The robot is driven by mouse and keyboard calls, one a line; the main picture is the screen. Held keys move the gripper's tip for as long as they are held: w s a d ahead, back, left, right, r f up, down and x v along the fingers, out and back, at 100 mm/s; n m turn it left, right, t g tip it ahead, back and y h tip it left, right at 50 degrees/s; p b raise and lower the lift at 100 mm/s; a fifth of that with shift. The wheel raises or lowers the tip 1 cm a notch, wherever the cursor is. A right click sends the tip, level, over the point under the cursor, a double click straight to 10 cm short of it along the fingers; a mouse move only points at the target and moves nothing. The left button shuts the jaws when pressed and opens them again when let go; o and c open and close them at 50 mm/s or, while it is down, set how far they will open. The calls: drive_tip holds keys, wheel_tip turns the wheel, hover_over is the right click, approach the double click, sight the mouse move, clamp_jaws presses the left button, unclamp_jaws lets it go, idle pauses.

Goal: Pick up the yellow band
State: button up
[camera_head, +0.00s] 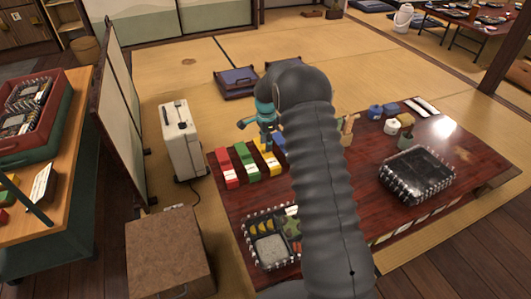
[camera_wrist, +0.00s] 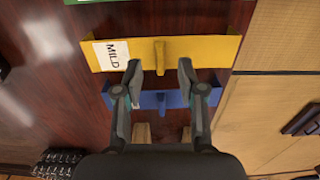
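The yellow band (camera_wrist: 215,51) lies flat on the dark red table, with a white "MILD" label (camera_wrist: 111,55) at its left and a raised yellow tab (camera_wrist: 159,57) in the middle. It also shows in the head view (camera_head: 271,166), among the coloured bands, partly behind my arm. My gripper (camera_wrist: 159,68) is open in the wrist view, with one fingertip on each side of the tab and clear space between. Whether the fingertips are level with the tab or above it is hard to tell. My gripper's fingers are small in the head view (camera_head: 267,143).
A blue band (camera_wrist: 172,99) lies beside the yellow one, under my fingers. Green (camera_head: 246,160) and red (camera_head: 228,170) bands lie to the left. A filled bento box (camera_head: 268,250) is nearer, and a dark lidded box (camera_head: 417,174) stands right. A white suitcase-like unit (camera_head: 180,142) stands beyond the table.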

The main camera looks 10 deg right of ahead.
sight(266, 153)
wheel_tip(266, 153, down, 3)
drive_tip(key=shift+r, duration=0.2)
clamp_jaws()
drive_tip(key=shift+r, duration=0.15)
